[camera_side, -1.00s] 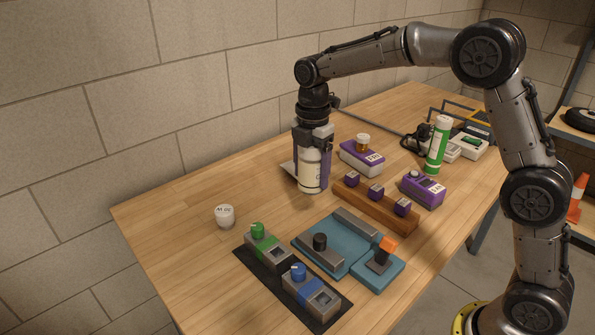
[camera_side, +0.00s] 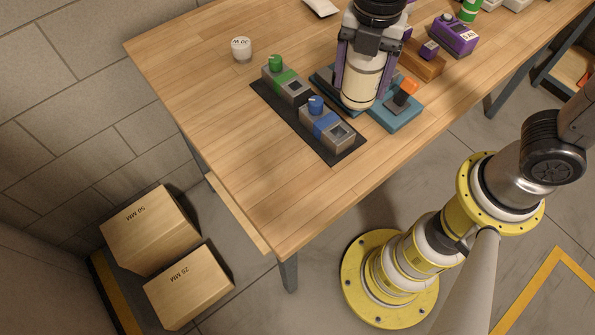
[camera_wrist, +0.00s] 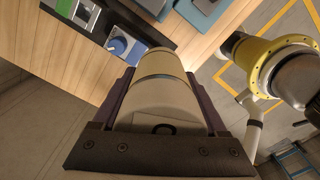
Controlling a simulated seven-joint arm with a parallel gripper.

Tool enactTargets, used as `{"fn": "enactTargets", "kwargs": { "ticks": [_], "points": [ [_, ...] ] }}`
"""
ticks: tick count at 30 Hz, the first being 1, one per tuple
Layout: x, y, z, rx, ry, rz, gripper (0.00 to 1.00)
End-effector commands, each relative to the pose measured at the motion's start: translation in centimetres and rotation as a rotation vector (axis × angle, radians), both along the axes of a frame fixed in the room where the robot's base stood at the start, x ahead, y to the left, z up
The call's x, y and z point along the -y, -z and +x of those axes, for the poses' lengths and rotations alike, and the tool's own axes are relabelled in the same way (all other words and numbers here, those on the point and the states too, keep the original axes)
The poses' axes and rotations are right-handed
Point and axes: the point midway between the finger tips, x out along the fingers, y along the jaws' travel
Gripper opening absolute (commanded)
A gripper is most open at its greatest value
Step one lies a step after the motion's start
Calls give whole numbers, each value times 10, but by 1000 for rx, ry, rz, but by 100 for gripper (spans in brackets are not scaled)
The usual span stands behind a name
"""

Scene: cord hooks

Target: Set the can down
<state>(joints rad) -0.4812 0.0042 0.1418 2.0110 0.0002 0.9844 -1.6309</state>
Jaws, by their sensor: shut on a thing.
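The can (camera_side: 362,82) is a cream-white cylinder, held upright in the side view. My gripper (camera_side: 364,66) is shut on it, with a purple-lined finger on each side. In the side view the can appears in front of the blue-teal fixture (camera_side: 398,122) and hides much of it. I cannot tell whether its base touches anything. In the wrist view the can (camera_wrist: 162,88) fills the middle between my fingers, and its far end points toward the table edge.
A black mat (camera_side: 262,92) carries a green-knobbed block (camera_side: 284,82) and a blue-knobbed block (camera_side: 326,126), just left of the can. An orange-topped switch (camera_side: 405,90) stands close on its right. A small white jar (camera_side: 241,48) is farther left. The front-left tabletop (camera_side: 240,165) is clear.

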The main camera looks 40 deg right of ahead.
Motion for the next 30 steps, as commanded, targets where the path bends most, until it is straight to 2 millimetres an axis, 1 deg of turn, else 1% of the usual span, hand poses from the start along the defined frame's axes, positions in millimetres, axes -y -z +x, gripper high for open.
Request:
{"fn": "enactTargets", "kwargs": {
  "ticks": [1, 3, 6, 9, 12, 16, 19, 23, 30],
  "points": [
    [-10, -2, -21, 3, -64, 2, 0],
    [-19, -3, -46, 3, -138, 2, 0],
    [-28, -5, -77, 3, -233, 2, 0],
    [-35, -7, -99, 4, -309, 3, 0],
    [-41, -11, -111, 3, -362, 2, 0],
    [-48, -15, -117, 3, -397, 2, 0],
    [-55, -11, -114, 0, -405, 0, 0],
    [-73, 0, -99, -2, -404, -2, 0],
    [-112, 23, -66, -2, -403, -1, 0]
  ]
}}
